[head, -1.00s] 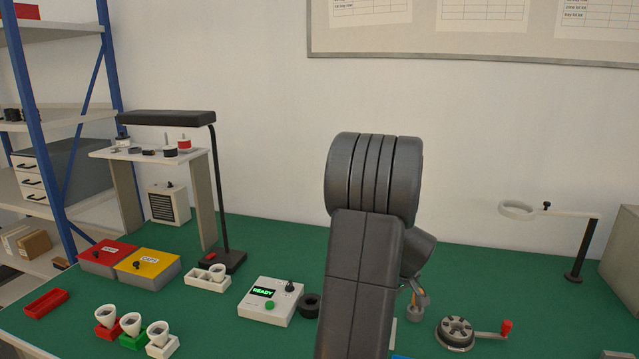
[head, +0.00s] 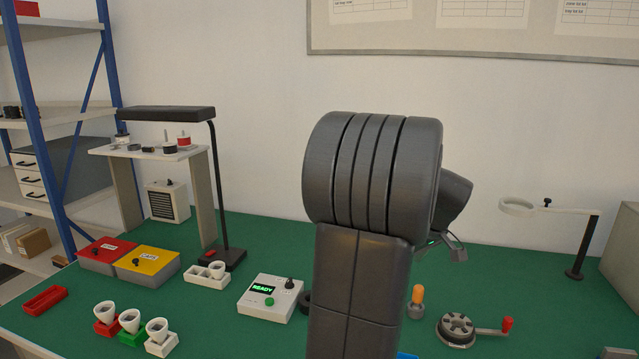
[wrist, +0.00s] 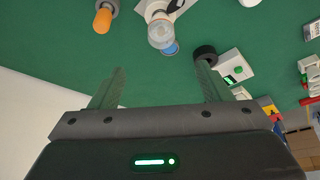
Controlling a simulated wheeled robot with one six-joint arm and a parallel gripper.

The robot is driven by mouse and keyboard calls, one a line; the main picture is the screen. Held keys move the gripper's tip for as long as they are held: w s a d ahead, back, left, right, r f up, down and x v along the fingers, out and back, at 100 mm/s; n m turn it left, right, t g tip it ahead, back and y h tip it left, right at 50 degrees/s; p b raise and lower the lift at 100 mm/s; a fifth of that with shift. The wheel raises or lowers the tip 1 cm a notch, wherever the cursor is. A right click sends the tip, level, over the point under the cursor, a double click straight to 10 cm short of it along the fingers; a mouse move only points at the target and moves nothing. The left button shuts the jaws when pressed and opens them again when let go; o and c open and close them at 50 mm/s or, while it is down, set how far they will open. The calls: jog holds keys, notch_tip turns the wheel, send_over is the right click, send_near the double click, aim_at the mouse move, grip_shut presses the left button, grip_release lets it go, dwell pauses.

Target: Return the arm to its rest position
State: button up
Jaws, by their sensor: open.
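My gripper is open and empty in the wrist view (wrist: 157,82), its two fingers spread wide above the green bench. In the head view, my dark arm fills the middle and hides most of the gripper; a small part of the gripper (head: 452,248) shows to the right of the arm, above the bench. An orange-topped grey object (head: 417,296) stands on the bench below it, apart from the gripper. It also shows at the top of the wrist view (wrist: 102,20).
A white box reading READY (head: 270,298) stands left of my arm, next to a black ring (wrist: 205,52). Right are a round grey fixture with a red-knobbed crank (head: 457,328) and a magnifier stand (head: 577,250).

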jog(key=x, duration=1.4)
jog(key=shift+s+f+p, duration=0.15)
jog(key=shift+p, duration=0.15)
jog(key=shift+r+m+p, duration=0.25)
jog(key=shift+m+p, duration=0.15)
jog(key=shift+p, duration=0.1)
jog(key=shift+s+a+r+m+h+p, duration=0.15)
jog(key=shift+m+h+p, duration=0.25)
jog(key=shift+m+p, duration=0.35)
jog(key=m+h+p, duration=0.1)
jog(key=m+p, duration=0.2)
jog(key=p, duration=0.2)
jog(key=shift+a, duration=0.1)
jog(key=shift+f+m+h+p, duration=0.2)
jog(key=shift+m+h+p, duration=0.1)
jog(key=shift+m+p, duration=0.4)
jog(key=shift+f, duration=0.1)
